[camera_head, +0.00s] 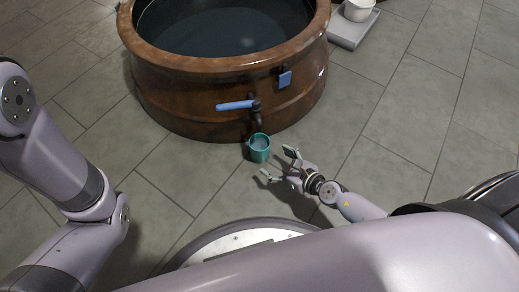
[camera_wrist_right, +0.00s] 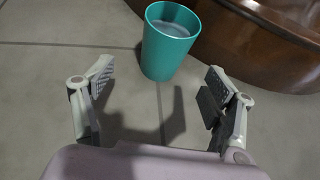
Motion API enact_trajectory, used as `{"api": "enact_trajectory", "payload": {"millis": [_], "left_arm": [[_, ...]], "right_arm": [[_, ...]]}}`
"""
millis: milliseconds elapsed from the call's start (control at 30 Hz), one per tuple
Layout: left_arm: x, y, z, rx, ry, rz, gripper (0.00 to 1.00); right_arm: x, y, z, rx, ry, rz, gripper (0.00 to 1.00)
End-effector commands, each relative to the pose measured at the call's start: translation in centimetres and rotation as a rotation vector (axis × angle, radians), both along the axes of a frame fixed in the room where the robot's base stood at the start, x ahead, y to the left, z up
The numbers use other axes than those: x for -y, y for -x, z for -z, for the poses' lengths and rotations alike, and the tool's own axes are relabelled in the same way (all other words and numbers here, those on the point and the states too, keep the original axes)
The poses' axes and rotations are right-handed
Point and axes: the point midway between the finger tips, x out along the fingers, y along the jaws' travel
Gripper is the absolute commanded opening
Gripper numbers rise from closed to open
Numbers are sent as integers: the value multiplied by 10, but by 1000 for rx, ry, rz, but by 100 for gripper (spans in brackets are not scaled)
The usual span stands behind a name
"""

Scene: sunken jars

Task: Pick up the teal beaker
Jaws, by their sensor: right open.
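The teal beaker (camera_head: 259,149) stands upright on the tiled floor, below the tap of the wooden tub, and holds some pale liquid. My right gripper (camera_head: 278,163) is open and empty, just to the right of and nearer than the beaker. In the right wrist view the beaker (camera_wrist_right: 168,42) stands beyond the open fingers (camera_wrist_right: 155,85), roughly centred between them, and does not touch them. My left arm shows at the left of the head view, but its gripper is out of view.
A round brown tub (camera_head: 180,95) filled with dark water stands just behind the beaker. Its tap with a blue handle (camera_head: 236,105) hangs over the beaker. A blue tag (camera_head: 285,79) is on the tub's side. A white bowl (camera_head: 358,10) sits on a grey slab (camera_head: 354,29).

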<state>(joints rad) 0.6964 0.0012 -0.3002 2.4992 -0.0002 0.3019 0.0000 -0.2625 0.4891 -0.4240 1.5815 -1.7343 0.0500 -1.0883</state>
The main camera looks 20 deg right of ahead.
Motion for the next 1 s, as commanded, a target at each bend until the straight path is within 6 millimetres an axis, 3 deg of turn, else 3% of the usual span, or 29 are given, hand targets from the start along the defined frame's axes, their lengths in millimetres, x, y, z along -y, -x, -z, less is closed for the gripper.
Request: {"api": "enact_trajectory", "payload": {"millis": [200, 400, 700, 1000], "left_arm": [[0, 2, 11, 7, 0, 1, 41], [0, 2, 15, 7, 0, 1, 41], [0, 1, 43, 3, 0, 0, 41], [0, 1, 45, 1, 0, 1, 41]], "right_arm": [[-16, -32, 19, 2, -3, 2, 78], [-20, -42, 24, 1, -3, 1, 78], [-29, -73, 48, 2, -5, 3, 78], [-33, -82, 49, -2, -4, 1, 78]]}}
